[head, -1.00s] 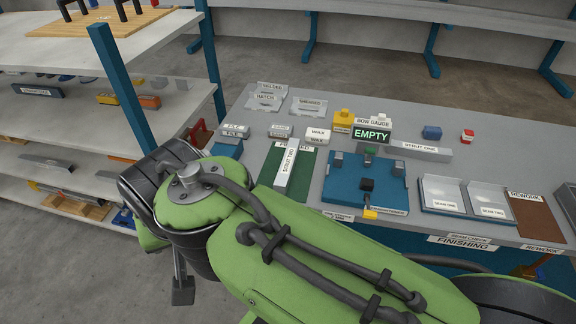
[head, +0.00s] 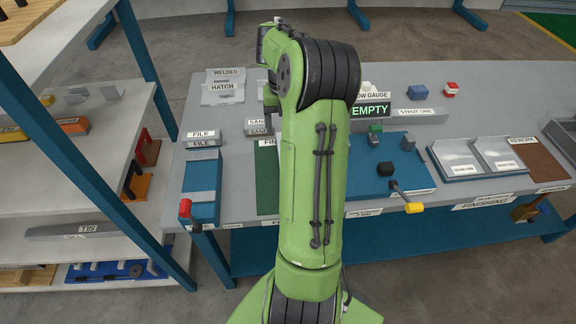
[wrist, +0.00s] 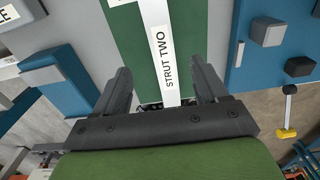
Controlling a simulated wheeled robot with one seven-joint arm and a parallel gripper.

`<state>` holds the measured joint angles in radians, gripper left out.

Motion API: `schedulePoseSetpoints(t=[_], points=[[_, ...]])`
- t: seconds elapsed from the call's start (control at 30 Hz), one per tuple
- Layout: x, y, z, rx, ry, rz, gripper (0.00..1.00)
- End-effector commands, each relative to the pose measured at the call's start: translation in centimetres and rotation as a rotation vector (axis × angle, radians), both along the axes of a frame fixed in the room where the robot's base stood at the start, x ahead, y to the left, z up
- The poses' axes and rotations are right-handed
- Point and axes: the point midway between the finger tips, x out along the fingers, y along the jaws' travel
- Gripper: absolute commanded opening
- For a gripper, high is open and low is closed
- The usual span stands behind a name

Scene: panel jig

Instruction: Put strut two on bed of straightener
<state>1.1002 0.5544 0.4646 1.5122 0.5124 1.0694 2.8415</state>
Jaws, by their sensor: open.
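Strut two (wrist: 165,45) is a long white bar with its name on a label. It lies on a green mat (wrist: 130,30) in the wrist view. My gripper (wrist: 158,75) is open, with its fingers on either side of the strut's near end; I cannot tell the height gap. In the head view my arm hides the strut and gripper. The straightener (head: 358,180) is a blue plate with grey blocks, a black block and a yellow-ended lever, right of my arm. Its blue plate also shows at the right of the wrist view (wrist: 250,75).
A blue fixture with a red knob (head: 201,205) stands left of the green mat. The bow gauge's green EMPTY sign (head: 370,110) and strut one (head: 416,112) are behind the straightener. A blue shelf post (head: 140,45) rises at left.

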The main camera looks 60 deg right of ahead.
Motion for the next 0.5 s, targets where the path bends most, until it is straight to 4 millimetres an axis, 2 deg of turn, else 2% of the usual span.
schedulePoseSetpoints(t=[0.03, 0.1, 0.2, 0.37, 0.5], points=[[-0.1, 0.1, -1.9, 0.005, 0.002, 0.003, 0.72], [0.0, 0.1, -3.6, 0.004, 0.002, 0.002, 0.72], [0.0, 0.0, -5.4, 0.002, 0.001, 0.005, 0.72], [0.0, 0.0, -7.1, 0.001, 0.0, 0.005, 0.72], [-0.2, 0.0, -10.0, 0.001, 0.0, 0.005, 0.72]])
